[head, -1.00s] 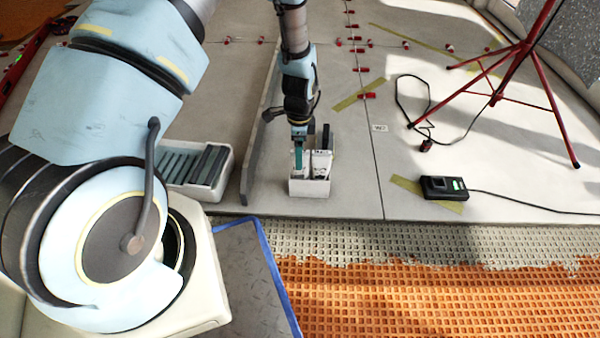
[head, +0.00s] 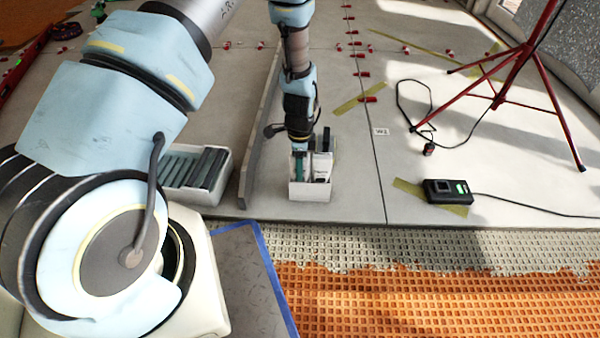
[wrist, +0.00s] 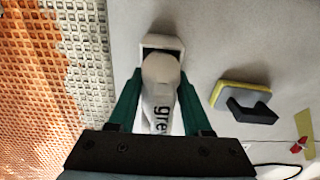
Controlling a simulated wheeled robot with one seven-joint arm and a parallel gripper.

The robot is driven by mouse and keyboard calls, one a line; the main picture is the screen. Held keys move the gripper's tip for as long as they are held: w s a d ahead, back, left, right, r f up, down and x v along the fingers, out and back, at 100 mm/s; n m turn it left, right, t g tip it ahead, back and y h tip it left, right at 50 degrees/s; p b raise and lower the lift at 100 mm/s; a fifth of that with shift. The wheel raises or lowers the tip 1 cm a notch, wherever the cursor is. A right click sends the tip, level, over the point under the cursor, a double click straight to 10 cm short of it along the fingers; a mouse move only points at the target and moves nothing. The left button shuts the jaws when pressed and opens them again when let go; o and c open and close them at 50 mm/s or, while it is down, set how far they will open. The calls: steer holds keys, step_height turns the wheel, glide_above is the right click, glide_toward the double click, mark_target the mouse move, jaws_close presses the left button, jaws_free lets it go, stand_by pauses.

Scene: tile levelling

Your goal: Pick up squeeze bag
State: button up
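The squeeze bag (head: 322,167) is white with dark print and stands in a small white box (head: 311,192) on the grey tiles. In the wrist view the bag (wrist: 160,98) shows part of a word, "gre", and rises out of the box (wrist: 147,44). My gripper (wrist: 160,78) has green fingers, one on each side of the bag. They are open, with narrow gaps to the bag visible. In the head view my gripper (head: 300,163) points down over the box, and the bag's far side is hidden.
A tray (head: 205,195) of dark strips and a long grey upright slab (head: 260,130) stand left of the box. A yellow and black float (wrist: 243,97) lies beside it. A black device (head: 447,191) with a cable and a red tripod (head: 510,65) stand right.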

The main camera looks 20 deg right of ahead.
steer(key=c, duration=0.5)
steer(key=shift+r, duration=0.1)
steer(key=shift+c, duration=0.2)
